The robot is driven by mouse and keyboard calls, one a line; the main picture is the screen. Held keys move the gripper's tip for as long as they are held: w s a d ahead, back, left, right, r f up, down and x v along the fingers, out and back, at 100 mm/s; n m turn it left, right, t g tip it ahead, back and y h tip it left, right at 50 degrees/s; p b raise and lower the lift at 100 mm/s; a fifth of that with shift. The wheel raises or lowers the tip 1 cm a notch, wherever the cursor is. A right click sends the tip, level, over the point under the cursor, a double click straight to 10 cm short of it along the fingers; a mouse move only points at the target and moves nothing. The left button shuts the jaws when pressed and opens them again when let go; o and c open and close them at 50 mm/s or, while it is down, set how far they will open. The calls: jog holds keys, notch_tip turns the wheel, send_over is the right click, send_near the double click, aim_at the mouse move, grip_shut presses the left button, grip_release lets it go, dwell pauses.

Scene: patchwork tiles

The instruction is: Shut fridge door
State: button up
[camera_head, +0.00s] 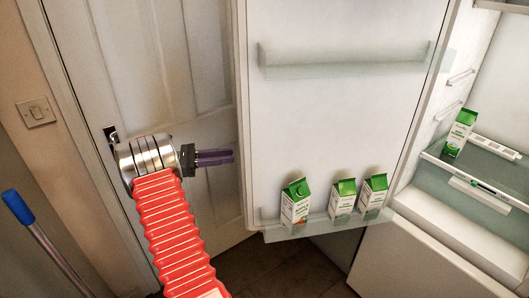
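The white fridge door (345,125) stands open, its inner side facing me, hinged at its right by the fridge body. Its lower door shelf (320,229) holds three green and white cartons, one of them the left carton (295,203). The fridge interior (495,110) shows at the right. My gripper (232,157) points right, with its purple fingers at the door's left free edge. The fingers look close together with nothing visible between them. I cannot tell whether they touch the door edge.
Another carton (459,133) stands on a glass shelf (480,170) inside the fridge. A white room door (150,60) is behind my arm. A light switch (36,112) is on the left wall. A blue-ended pole (40,240) leans at lower left. Dark floor (270,270) shows below.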

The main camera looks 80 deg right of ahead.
jog(key=shift+s+d, duration=0.1)
dwell(0.3)
jog(key=x, duration=1.3)
jog(key=shift+s, duration=0.35)
jog(key=shift+d, duration=0.1)
jog(key=shift+c, duration=0.5)
grip_shut()
dwell(0.4)
